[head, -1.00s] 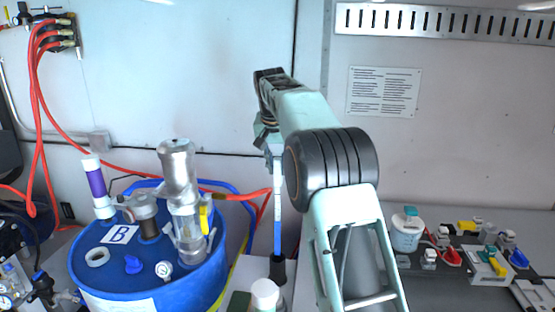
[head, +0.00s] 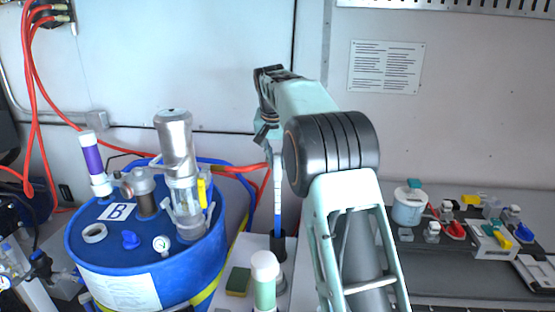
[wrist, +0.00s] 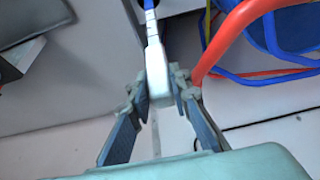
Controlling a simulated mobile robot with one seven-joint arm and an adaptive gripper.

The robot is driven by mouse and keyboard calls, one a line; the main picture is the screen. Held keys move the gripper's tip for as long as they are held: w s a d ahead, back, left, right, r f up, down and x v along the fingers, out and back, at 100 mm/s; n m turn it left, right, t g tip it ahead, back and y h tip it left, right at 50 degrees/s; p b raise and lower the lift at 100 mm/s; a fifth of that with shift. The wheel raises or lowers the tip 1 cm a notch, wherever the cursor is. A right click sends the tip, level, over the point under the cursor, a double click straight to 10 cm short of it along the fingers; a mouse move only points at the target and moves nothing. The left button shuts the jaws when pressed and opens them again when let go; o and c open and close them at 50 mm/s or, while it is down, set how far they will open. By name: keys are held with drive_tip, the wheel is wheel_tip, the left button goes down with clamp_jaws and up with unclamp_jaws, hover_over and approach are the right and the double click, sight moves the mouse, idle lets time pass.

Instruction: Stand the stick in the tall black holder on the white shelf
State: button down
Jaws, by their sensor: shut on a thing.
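My gripper (wrist: 160,88) is shut on the top end of the slim white-and-blue stick (wrist: 153,50). In the head view the stick (head: 278,195) hangs nearly upright below my gripper, which is partly hidden by my arm. The tall black holder (head: 278,247) stands on the white shelf (head: 258,243), directly under the stick. The stick's lower end meets the holder's mouth. I cannot tell how deep it sits inside.
A green-and-white bottle (head: 264,280) stands in front of the holder, with a green sponge (head: 238,281) beside it. A blue drum (head: 150,255) with pump fittings is at left. Red hoses (head: 240,168) run behind. A grey bench (head: 440,265) with small parts lies right.

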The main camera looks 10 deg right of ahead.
drive_tip(key=shift+f, duration=0.2)
drive_tip(key=c, duration=1.7)
unclamp_jaws()
drive_tip(key=v, duration=1.2)
drive_tip(key=shift+a+b, duration=0.1)
drive_tip(key=shift+b, duration=0.2)
